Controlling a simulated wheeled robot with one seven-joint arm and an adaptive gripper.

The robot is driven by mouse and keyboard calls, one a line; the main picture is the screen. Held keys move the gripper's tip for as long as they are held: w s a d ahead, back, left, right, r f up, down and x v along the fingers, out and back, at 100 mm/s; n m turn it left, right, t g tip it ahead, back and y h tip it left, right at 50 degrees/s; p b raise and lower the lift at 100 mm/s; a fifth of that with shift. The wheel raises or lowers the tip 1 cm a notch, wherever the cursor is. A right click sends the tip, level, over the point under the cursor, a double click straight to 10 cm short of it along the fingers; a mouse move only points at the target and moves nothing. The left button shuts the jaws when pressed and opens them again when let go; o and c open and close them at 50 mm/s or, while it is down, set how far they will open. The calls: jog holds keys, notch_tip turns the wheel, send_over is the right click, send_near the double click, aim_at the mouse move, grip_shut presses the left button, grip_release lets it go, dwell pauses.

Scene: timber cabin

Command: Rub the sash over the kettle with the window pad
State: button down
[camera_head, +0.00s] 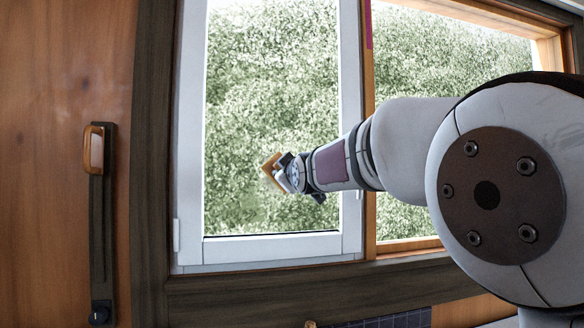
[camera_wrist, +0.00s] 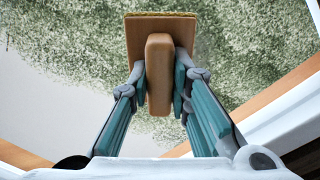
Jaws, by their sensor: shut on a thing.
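The window pad (camera_wrist: 135,38) is a flat orange-brown block with a raised grip and a yellowish far edge. My gripper (camera_wrist: 159,88) is shut on the grip, one finger on each side. In the head view the pad (camera_head: 269,170) and my gripper (camera_head: 288,172) are in front of the white-framed sash (camera_head: 265,80), around the lower middle of its glass. The pad faces the glass; I cannot tell whether it touches. A grey, smeared-looking patch shows on the glass at the left of the wrist view (camera_wrist: 50,105). The kettle is not clearly seen.
A wood-framed pane (camera_head: 455,50) is to the right, partly behind my arm. A dark vertical rail with a wooden handle (camera_head: 95,150) is on the timber wall at left. A dark sill (camera_head: 260,295) runs below the sash, with a dark tiled strip (camera_head: 385,321) beneath.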

aim_at(268, 167)
jog(key=shift+s+a+p, duration=0.25)
jog(key=shift+a+p, duration=0.7)
jog(key=shift+p, duration=0.15)
jog(key=shift+s+a+p, duration=0.3)
jog(key=shift+a+p, duration=0.6)
jog(key=shift+p, duration=0.2)
jog(key=shift+s+a+p, duration=0.25)
jog(key=shift+a+p, duration=0.7)
jog(key=shift+p, duration=0.15)
jog(key=shift+d+r+p, duration=0.1)
jog(key=shift+r+p, duration=0.2)
jog(key=shift+r, duration=0.55)
jog(key=shift+w+d+b, duration=0.4)
jog(key=shift+d+b, duration=0.35)
jog(key=shift+b, duration=0.15)
jog(key=shift+w+d+b, duration=0.25)
jog(key=shift+d+b, duration=0.85)
jog(key=shift+b, duration=0.15)
jog(key=shift+d, duration=0.1)
